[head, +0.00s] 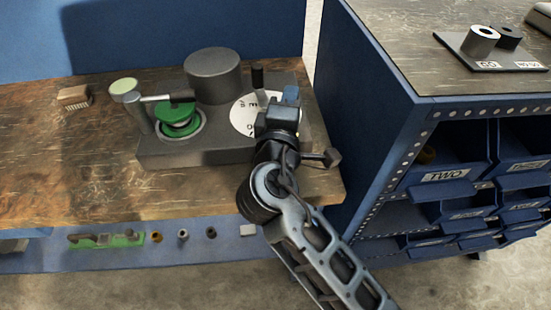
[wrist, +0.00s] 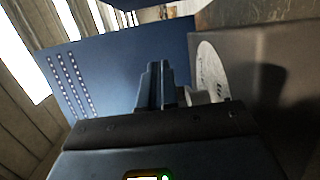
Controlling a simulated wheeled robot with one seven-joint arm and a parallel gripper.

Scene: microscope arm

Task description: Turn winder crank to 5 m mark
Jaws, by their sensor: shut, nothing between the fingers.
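The winder has a dark grey base (head: 205,152) on the wooden bench, with a grey drum (head: 213,75) at the back and a green spool (head: 180,122) at the left. Its white dial (head: 241,112) is partly hidden behind my gripper (head: 290,95). The dial also shows in the wrist view (wrist: 208,66), right of my fingers (wrist: 155,80). A short black upright peg (head: 257,76) stands behind the dial; I cannot tell whether it is the crank handle. My gripper is shut and empty over the right end of the winder. A pale round piece (wrist: 200,97) lies close beside the fingers.
A blue cabinet (head: 375,125) with labelled bins stands right of the bench. A pale green knob (head: 123,86) on a post stands at the winder's left, with a brush (head: 74,97) farther left. The bench's left part is mostly clear.

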